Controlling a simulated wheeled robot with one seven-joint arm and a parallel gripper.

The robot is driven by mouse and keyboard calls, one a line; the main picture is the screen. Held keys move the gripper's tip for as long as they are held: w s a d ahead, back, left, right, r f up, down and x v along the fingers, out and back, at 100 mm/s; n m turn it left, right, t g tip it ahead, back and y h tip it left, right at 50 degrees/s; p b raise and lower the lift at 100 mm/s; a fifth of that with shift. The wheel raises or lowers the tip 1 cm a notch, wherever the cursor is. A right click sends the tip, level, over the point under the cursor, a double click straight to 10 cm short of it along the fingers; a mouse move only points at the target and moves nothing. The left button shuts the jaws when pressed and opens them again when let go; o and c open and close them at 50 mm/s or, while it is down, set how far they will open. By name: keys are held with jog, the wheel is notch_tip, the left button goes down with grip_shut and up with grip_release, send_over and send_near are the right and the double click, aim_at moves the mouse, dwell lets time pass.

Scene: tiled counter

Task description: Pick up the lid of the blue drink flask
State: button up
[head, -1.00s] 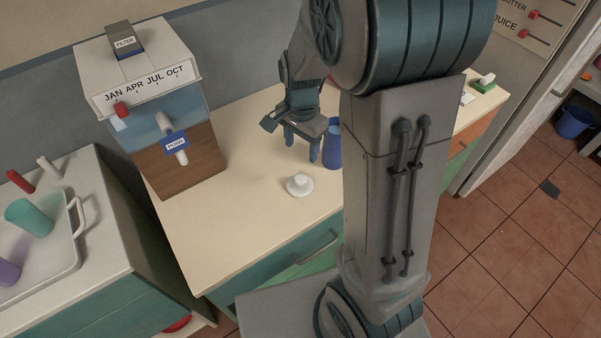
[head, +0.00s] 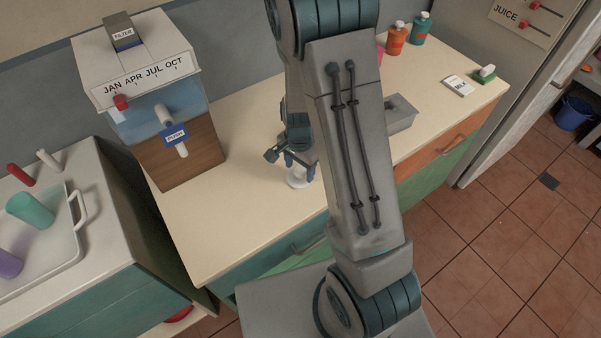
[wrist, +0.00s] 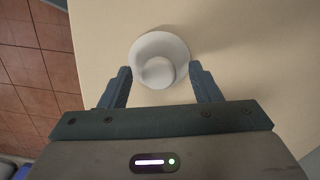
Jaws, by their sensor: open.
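The white lid (head: 297,181) is a round disc with a raised knob, lying on the counter below my gripper. It also shows in the wrist view (wrist: 174,46), near the counter's edge. My gripper (head: 300,168) is open and empty, right above the lid in the head view. In the wrist view my gripper (wrist: 160,88) has its fingers spread to either side of the knob's line, with the lid just beyond the fingertips. I cannot tell whether the fingers touch it. The blue flask is hidden behind my arm in the head view.
A water dispenser (head: 150,110) stands at the back left. A white tray (head: 75,245) with cups is on the left counter. A grey box (head: 400,113) and bottles (head: 396,40) stand right of my arm. The counter left of the lid is clear.

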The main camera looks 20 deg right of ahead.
jog(key=shift+f, duration=0.65)
jog(key=shift+c, duration=0.4)
jog(key=c, duration=1)
jog(key=shift+o, duration=0.2)
jog(key=shift+r, duration=0.15)
